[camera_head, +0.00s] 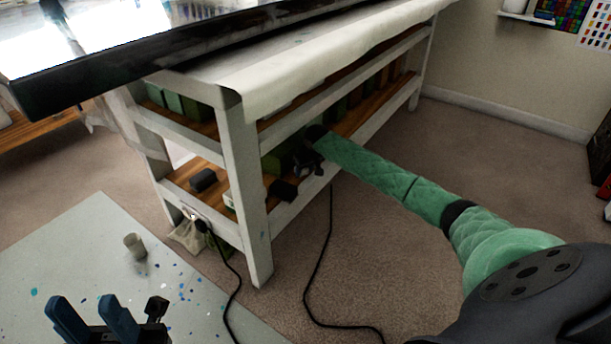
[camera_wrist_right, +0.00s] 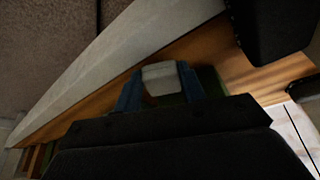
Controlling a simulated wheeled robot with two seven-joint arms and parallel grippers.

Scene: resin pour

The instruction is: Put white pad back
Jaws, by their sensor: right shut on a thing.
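The white pad (camera_wrist_right: 161,78) is between the blue fingers of my right gripper (camera_wrist_right: 160,88) in the right wrist view. The gripper is shut on it, over the wooden shelf board (camera_wrist_right: 205,45). Whether the pad touches the board I cannot tell. In the head view my right arm reaches into the shelves of the white workbench (camera_head: 240,175), and its dark wrist is at the lower shelf. The pad and right fingertips are not clear there. My left gripper (camera_head: 92,318) is at the bottom left of the head view, with its blue fingers apart and nothing between them.
A dark block (camera_head: 203,180) lies on the lower shelf. Black shapes (camera_wrist_right: 270,30) stand close to the gripper at the upper right of the wrist view. A small cup (camera_head: 134,244) stands on the paint-specked floor mat (camera_head: 75,240). Black cables hang by the bench leg.

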